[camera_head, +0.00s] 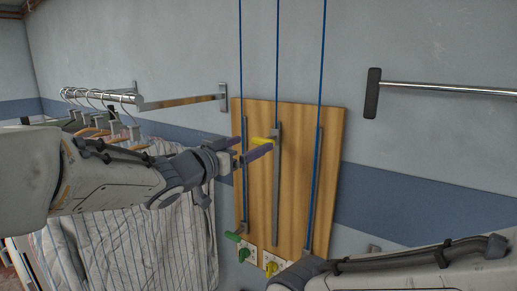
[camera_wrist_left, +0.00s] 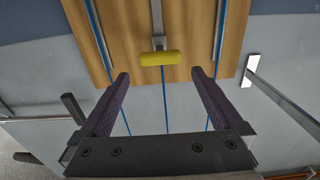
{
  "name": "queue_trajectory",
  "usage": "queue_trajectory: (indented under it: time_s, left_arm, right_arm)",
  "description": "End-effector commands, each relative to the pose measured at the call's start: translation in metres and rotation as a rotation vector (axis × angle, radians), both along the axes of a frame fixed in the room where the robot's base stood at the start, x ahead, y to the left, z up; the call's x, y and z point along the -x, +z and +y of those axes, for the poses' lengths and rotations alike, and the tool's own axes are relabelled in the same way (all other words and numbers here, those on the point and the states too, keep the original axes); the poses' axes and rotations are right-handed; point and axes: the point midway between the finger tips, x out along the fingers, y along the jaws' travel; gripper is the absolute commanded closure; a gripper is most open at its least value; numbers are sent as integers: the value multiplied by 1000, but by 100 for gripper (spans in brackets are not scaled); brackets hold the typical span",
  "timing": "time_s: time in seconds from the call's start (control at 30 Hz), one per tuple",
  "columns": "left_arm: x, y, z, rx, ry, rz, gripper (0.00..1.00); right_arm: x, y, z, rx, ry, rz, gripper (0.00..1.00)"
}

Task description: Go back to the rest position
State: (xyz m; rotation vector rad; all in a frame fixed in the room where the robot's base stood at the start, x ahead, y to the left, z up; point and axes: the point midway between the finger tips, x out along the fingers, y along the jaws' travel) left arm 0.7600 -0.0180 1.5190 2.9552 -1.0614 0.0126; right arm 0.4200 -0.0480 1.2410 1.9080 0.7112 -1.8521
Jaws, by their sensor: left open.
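My left gripper (camera_head: 250,147) is open in front of the wooden board (camera_head: 330,125). A green handle (camera_head: 233,237) sits low on the left bar. The lower end of the right bar is hidden by my right arm, whose jaws do not show.
A chrome rail (camera_head: 185,101) at the left carries hangers with striped cloth (camera_head: 150,245). Another chrome bar with a black end (camera_head: 372,93) sticks out at the upper right. Small plates with green and yellow parts sit at the board's foot. Blue cords run up from the board.

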Motion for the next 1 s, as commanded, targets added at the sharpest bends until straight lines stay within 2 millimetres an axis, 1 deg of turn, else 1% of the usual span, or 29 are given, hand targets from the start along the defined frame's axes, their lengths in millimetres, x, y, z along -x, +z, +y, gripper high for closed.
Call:
queue_trajectory:
  time_s: [0.13,0.43,0.5,0.57,0.67,0.7,0.77,0.8,0.87,0.9,0.97,1.0]
  left_arm:
    - [7,0,6,0,1,0,0]
    - [7,-1,6,-2,2,2,0]
    - [8,-9,5,-12,17,16,0]
    - [9,-24,6,-29,47,47,0]
    - [19,-70,9,-96,129,148,0]
    - [27,-95,12,-137,165,209,0]
    - [45,-137,16,-211,211,315,0]
    - [60,-165,19,-262,232,389,0]
    - [85,-202,24,-340,251,496,0]
    - [105,-227,27,-393,250,569,0]
    - [136,-260,32,-472,240,677,0]
    - [158,-281,35,-526,228,747,0]
  right_arm:
    - [0,-3,0,0,-1,0,50]
    - [0,-3,0,0,-1,0,50]
    - [0,-6,0,0,-1,0,50]
    - [0,-11,0,0,-1,0,50]
    - [0,-25,0,0,-2,0,50]
    - [0,-32,0,0,-3,0,50]
    - [0,-42,0,0,-3,0,50]
    - [0,-48,0,0,-4,0,50]
    - [0,-55,0,0,-5,0,50]
    - [0,-60,0,0,-5,0,50]
    - [0,-67,0,0,-6,1,50]
    - [0,-72,0,0,-6,1,50]
